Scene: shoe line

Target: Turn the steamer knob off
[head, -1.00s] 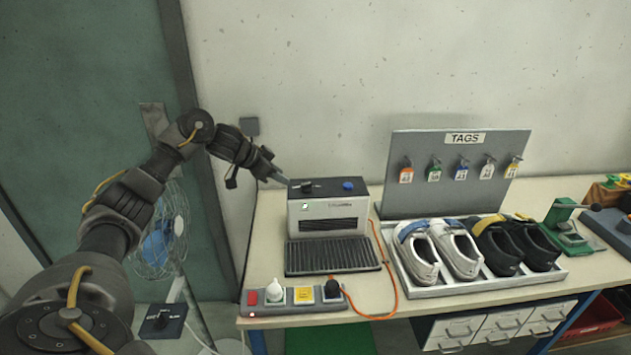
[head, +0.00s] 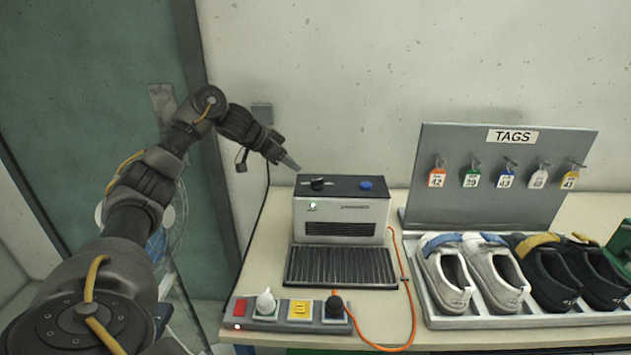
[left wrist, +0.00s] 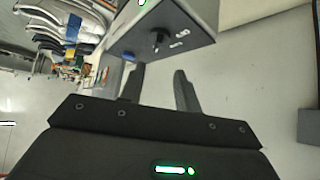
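The steamer (head: 341,215) is a light grey box with a dark top and a ribbed dark plate (head: 341,266) in front. Its black knob (head: 318,183) stands on the left of the top, with a blue button (head: 366,184) to the right. A small light on its front glows green. My left gripper (head: 292,165) is just above and left of the knob, apart from it. In the left wrist view, its two fingers (left wrist: 157,76) are spread and empty, and the knob (left wrist: 157,39) shows beyond them, beside pale markings. My right gripper is out of view.
A power strip (head: 270,311) with a lit red switch lies at the table's front edge. An orange cord (head: 413,310) runs from it past the steamer. Right stand a shoe tray (head: 520,321) and a tag board (head: 455,195).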

